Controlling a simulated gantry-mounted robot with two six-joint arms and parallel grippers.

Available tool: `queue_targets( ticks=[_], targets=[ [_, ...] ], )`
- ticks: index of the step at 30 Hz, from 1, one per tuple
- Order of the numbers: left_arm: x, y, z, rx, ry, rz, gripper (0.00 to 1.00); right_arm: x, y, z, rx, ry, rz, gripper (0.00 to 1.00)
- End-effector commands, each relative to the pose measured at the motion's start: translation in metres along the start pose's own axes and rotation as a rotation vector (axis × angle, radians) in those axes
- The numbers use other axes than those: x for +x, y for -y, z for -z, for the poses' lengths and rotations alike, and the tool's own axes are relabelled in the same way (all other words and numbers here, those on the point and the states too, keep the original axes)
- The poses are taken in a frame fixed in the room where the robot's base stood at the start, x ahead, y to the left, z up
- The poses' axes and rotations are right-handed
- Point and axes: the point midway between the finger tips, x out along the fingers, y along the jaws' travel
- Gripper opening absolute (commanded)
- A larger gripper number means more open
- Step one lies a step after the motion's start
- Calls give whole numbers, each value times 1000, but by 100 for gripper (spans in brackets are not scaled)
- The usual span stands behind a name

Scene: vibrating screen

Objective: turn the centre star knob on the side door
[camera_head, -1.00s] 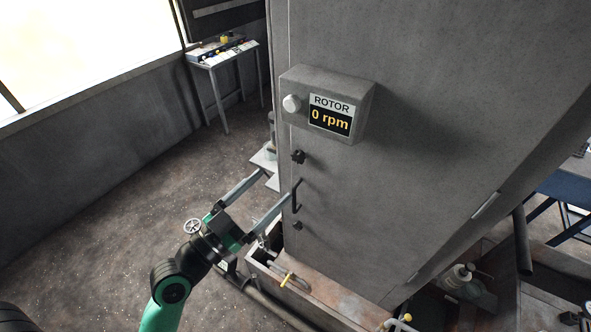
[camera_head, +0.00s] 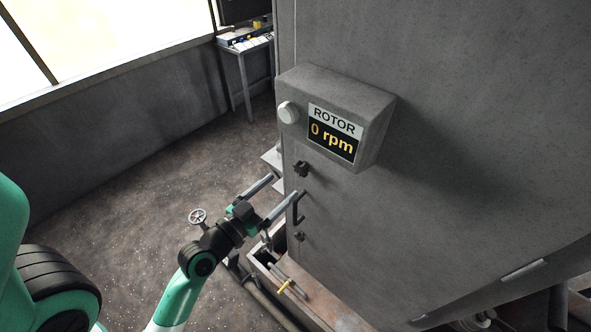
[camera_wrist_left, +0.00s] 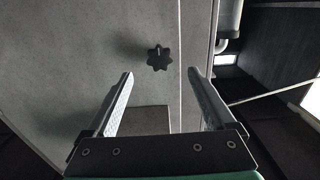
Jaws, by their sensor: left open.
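A dark star knob (camera_head: 301,169) sits on the grey door, below the ROTOR box. A second small dark knob (camera_head: 299,236) sits lower, under a black bar handle (camera_head: 297,208). I cannot tell for sure which knob is the centre one. My left gripper (camera_head: 285,186) is open and empty beside the door edge, near the upper knob and handle. In the left wrist view, one star knob (camera_wrist_left: 159,58) shows in the gap between the open fingertips (camera_wrist_left: 160,74), a little beyond them and apart from both. My right gripper is not in view.
The ROTOR box (camera_head: 337,115) reads 0 rpm and juts out above the knobs, with a round white button (camera_head: 288,112). A small handwheel (camera_head: 198,216) stands left of my wrist. Open floor lies to the left.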

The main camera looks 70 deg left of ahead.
Motion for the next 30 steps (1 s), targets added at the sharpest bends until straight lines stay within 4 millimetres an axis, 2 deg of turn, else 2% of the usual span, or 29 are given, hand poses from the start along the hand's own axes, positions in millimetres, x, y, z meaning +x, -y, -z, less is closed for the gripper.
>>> queue_targets(
  ticks=[1, 3, 9, 13, 20, 30],
  targets=[
    [13, -2, 7, 2, -3, -4, 88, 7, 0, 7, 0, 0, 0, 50],
    [29, -1, 5, 1, -2, -3, 88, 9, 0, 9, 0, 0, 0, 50],
    [60, -1, 2, 0, -1, -2, 88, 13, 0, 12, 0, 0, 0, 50],
    [67, -1, 1, -1, -1, -1, 88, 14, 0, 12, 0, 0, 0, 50],
    [67, 0, 1, 0, -1, 0, 87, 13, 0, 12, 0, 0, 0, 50],
    [67, 0, 1, 0, -1, -1, 25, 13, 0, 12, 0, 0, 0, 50]
  ],
)
